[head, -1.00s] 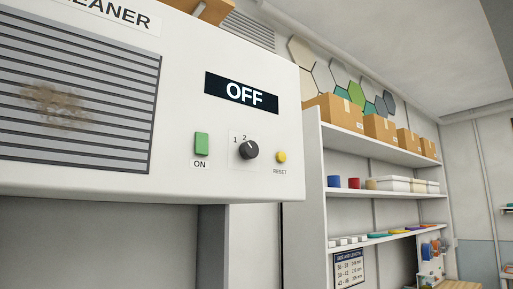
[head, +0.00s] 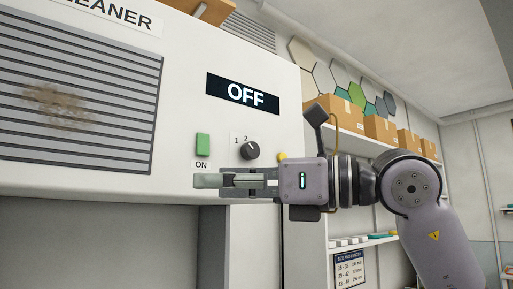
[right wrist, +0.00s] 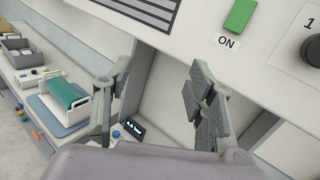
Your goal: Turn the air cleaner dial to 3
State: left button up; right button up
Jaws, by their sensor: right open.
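The air cleaner (head: 180,75) is a white box with a grey slatted grille and a black display reading OFF (head: 243,93). Its black dial (head: 250,150) has the marks 1 and 2 visible to its left and top; the rest of the scale is hidden or unclear. The dial also shows at the right edge of the right wrist view (right wrist: 311,50). A green ON button (head: 203,145) is left of the dial. My right gripper (head: 208,180) is open and empty, just below the dial and ON button in the picture, not on the dial. My left gripper is out of view.
The yellow reset button (head: 282,156) is partly hidden behind my right gripper. Shelves with cardboard boxes (head: 334,107) stand to the right. In the right wrist view, a bench at left holds a tray with a green roll (right wrist: 62,92).

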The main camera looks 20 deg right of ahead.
jog(key=s+d+r+m+t+h, duration=0.2)
jog(key=d+r+m+t+h, duration=0.15)
jog(key=d+r+h, duration=0.35)
jog(key=m+t+h, duration=0.2)
jog(key=t, duration=0.1)
send_near(253, 148)
jog(key=p+x, duration=0.7)
jog(key=x, duration=0.1)
jog(key=shift+w, duration=0.4)
jog(key=shift+c, duration=0.2)
jog(key=c, duration=1.1)
